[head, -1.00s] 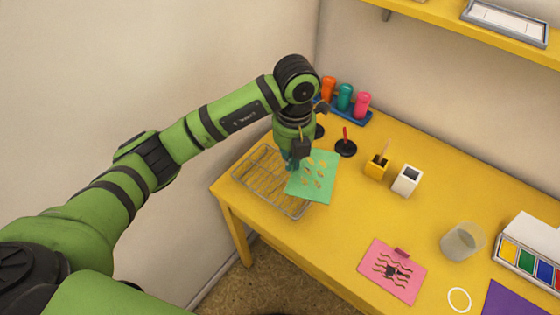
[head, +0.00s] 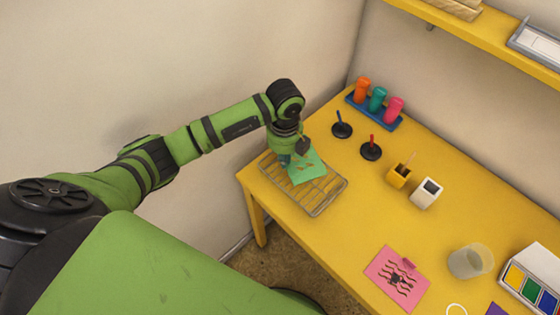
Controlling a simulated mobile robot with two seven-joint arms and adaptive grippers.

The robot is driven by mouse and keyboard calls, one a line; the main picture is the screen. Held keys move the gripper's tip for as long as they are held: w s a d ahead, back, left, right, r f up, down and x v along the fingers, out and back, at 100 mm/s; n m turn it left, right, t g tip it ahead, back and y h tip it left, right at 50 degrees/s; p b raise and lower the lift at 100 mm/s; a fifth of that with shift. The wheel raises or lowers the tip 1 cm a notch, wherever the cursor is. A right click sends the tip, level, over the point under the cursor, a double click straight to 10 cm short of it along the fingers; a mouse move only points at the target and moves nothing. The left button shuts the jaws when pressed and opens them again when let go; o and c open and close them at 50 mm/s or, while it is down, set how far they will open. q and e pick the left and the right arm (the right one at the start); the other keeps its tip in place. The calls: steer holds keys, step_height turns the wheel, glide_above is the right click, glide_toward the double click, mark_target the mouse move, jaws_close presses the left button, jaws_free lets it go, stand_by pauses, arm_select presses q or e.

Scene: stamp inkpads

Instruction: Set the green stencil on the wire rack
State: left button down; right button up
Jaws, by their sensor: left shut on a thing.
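The green stencil (head: 308,169) is a thin sheet with cut-out shapes, in the head view at the middle. It lies over the back part of the wire rack (head: 322,203), and it looks foreshortened. I cannot tell whether it touches the wires. My left gripper (head: 286,160) points down at the stencil's left edge and is shut on it. My wrist hides part of the sheet. The rack sits at the left end of the yellow table, its front wires bare. My right gripper is not in view.
Behind the rack stand two black-based stamps (head: 371,151) and a blue holder (head: 372,111) with coloured bottles. An orange pot (head: 399,176), a white pot (head: 426,193), a pink card (head: 396,278) and a cup (head: 471,262) are to the right. The table between is clear.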

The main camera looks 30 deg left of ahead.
mark_target(279, 174)
arm_select(q)
steer(key=shift+s+a+f, duration=0.1)
steer(key=shift+a+f, duration=0.35)
steer(key=shift+a, duration=0.2)
step_height(279, 174, down, 3)
steer(key=shift+f+p, duration=0.15)
steer(key=shift+p, duration=0.5)
steer(key=shift+f, duration=0.35)
steer(key=shift+f, duration=0.2)
steer(key=c, duration=1.4)
jaws_free()
steer(key=shift+r, duration=0.1)
